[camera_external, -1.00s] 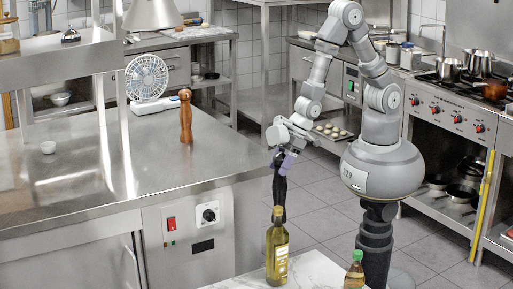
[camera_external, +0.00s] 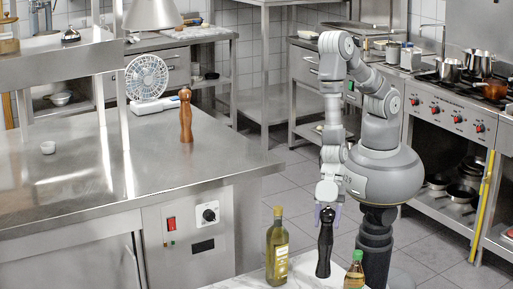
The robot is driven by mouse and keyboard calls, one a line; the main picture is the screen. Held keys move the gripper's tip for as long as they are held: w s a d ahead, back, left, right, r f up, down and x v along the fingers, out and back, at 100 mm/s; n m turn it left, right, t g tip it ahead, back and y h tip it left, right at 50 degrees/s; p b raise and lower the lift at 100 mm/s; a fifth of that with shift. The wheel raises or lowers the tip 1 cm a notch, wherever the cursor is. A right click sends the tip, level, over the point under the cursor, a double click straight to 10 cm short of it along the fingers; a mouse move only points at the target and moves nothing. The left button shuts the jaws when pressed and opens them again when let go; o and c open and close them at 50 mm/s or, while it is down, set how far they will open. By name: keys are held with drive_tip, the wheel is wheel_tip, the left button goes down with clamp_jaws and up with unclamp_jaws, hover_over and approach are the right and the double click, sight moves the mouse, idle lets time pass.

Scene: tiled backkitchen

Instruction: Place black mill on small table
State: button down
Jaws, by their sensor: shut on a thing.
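The black mill (camera_external: 325,250) is upright in my gripper (camera_external: 326,212), which is shut on its top end. The mill's lower end overlaps the white marble top of the small table (camera_external: 243,283) at the bottom of the picture. I cannot tell whether its base touches the top or hangs just above it. The mill is between an olive oil bottle (camera_external: 277,250) on its left and a smaller bottle with a green cap (camera_external: 354,275) on its right, apart from both in the picture.
A stove with pots (camera_external: 450,70) stands at the right. The table's front part is cut off by the frame.

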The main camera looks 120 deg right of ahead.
drive_tip(key=w+a+f+b, duration=0.2)
drive_tip(key=w, duration=0.3)
drive_tip(key=w+a+f+b, duration=0.2)
drive_tip(key=w+a, duration=0.1)
drive_tip(key=w, duration=0.3)
drive_tip(key=shift+a+f, duration=0.15)
drive_tip(key=shift+f, duration=0.25)
drive_tip(key=shift+w, duration=0.1)
drive_tip(key=shift+c, duration=1.9)
unclamp_jaws()
drive_tip(key=shift+f, duration=0.1)
drive_tip(key=p+v, duration=0.4)
drive_tip(key=v, duration=0.8)
